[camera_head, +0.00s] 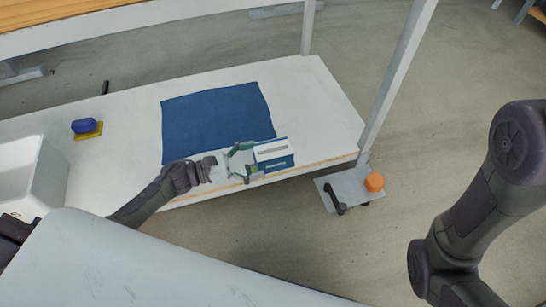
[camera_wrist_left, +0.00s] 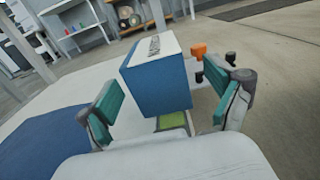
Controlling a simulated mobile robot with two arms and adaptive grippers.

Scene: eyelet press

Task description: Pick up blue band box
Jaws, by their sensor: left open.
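The blue band box (camera_head: 273,149), white with a blue band, stands near the front edge of the white shelf. It also shows in the left wrist view (camera_wrist_left: 160,88), with its blue side facing the camera. My left gripper (camera_head: 246,161) is open at the left side of the box. In the left wrist view its teal-padded fingers lie to the left and right of the box. I cannot tell whether they touch it. A small green patch shows low between the fingers, partly hidden. My right gripper is out of view.
A blue cloth (camera_head: 215,120) lies on the shelf behind the box. A blue and yellow block (camera_head: 86,128) and a white bin (camera_head: 35,170) are at the left. An upright post (camera_head: 395,80) and a low grey platform with an orange piece (camera_head: 374,182) are at the right.

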